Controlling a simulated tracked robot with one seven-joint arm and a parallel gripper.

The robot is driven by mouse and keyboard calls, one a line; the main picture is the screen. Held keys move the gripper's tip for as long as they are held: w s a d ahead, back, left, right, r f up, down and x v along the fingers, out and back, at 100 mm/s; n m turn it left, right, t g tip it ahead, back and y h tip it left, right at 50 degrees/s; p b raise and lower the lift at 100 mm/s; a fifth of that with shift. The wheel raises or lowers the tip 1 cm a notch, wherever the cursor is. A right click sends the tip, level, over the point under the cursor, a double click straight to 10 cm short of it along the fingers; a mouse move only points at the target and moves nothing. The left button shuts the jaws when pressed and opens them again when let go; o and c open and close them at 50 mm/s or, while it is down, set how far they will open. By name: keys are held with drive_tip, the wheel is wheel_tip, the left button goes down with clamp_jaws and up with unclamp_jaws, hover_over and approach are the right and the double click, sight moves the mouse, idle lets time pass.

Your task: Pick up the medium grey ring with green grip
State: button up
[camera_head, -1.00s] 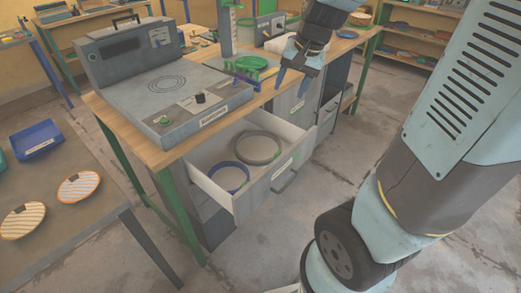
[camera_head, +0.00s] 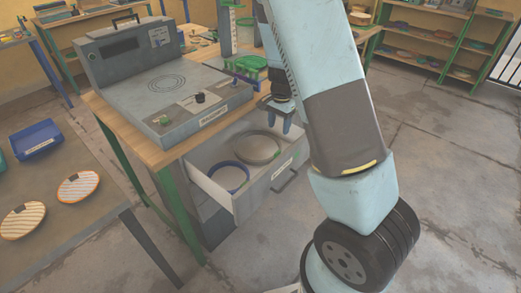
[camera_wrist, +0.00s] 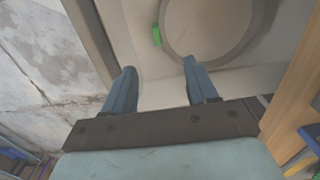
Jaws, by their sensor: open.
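The medium grey ring (camera_head: 264,136) lies in the open drawer, behind a blue ring. Its green grip (camera_head: 276,148) shows at its right side. In the wrist view the grey ring (camera_wrist: 252,42) is at the top, ahead of the fingers, with its green grip (camera_wrist: 157,36) at its left. My gripper (camera_head: 281,127) is over the right back part of the drawer, near the ring. In the wrist view the gripper (camera_wrist: 158,80) is open, its two blue fingers apart with nothing between them. The ring's far part is cut off in the wrist view.
The drawer (camera_head: 252,197) stands open below the wooden bench (camera_head: 150,143). A blue ring (camera_head: 229,165) lies in its front left part. The grey press (camera_head: 170,103) stands on the bench. A table (camera_head: 60,222) with striped plates is at left.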

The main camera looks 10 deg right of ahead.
sight(276, 153)
wheel_tip(276, 153, down, 9)
drive_tip(key=shift+d+r, duration=0.1)
drive_tip(key=shift+s+a+f, duration=0.1)
drive_tip(key=shift+a+f, duration=0.05)
drive_tip(key=shift+f, duration=1.3)
drive_tip(key=shift+a+f, duration=0.15)
drive_tip(key=shift+f, duration=1.25)
drive_tip(key=shift+c, duration=0.3)
clamp_jaws()
